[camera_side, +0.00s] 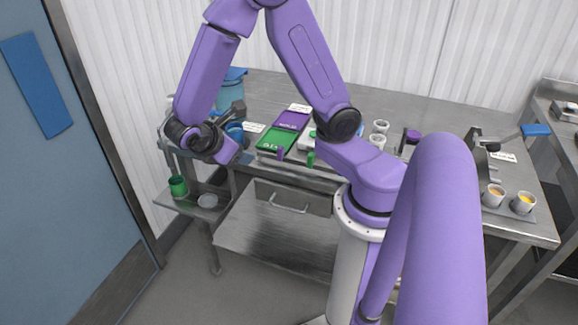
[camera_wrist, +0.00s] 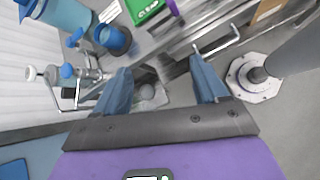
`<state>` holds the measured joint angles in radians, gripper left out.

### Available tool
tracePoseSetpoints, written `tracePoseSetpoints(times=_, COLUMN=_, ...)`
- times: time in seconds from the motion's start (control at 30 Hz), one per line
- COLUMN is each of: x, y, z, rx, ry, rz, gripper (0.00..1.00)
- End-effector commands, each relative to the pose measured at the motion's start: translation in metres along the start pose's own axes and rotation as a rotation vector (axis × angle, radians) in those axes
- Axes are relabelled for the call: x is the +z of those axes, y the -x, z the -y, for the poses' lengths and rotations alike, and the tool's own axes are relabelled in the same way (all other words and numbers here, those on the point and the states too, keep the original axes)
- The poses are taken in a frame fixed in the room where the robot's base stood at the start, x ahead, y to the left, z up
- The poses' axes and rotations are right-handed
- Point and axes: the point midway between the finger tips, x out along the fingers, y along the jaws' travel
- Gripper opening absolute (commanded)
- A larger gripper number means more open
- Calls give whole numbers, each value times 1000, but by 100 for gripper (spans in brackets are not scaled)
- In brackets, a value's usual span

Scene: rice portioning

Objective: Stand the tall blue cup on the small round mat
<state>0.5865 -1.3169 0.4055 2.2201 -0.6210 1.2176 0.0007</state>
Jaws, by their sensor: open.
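My gripper (camera_wrist: 160,62) is open, its two blue fingers spread apart with nothing between them. A blue cup-like vessel (camera_wrist: 114,40) stands on the counter in the upper left of the wrist view, beyond the left finger and apart from it. It looks like the tall blue cup, and a blue patch (camera_side: 235,129) beside my wrist in the side view seems to be the same thing, partly hidden. I cannot make out the small round mat in either view.
A larger blue container (camera_side: 231,92) stands at the back left. A green cup (camera_side: 178,186) and a clear bowl (camera_side: 207,201) sit on the lower shelf. Blue-handled taps (camera_wrist: 66,72) stand left in the wrist view.

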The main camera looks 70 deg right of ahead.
Motion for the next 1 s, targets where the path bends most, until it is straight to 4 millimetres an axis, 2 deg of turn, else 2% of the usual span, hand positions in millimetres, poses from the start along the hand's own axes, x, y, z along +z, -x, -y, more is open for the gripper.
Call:
tracePoseSetpoints(times=0.1, x=10, y=23, z=33, rx=-54, ry=-39, rz=-177, gripper=72)
tracePoseSetpoints(times=0.3, x=26, y=56, z=93, rx=-174, ry=-72, rz=-467, gripper=72)
tracePoseSetpoints(times=0.5, x=43, y=79, z=140, rx=-291, ry=-73, rz=-690, gripper=72)
tracePoseSetpoints(times=0.7, x=52, y=88, z=159, rx=-347, ry=-68, rz=-777, gripper=72)
tracePoseSetpoints(times=1.0, x=52, y=89, z=160, rx=-351, ry=-68, rz=-781, gripper=72)
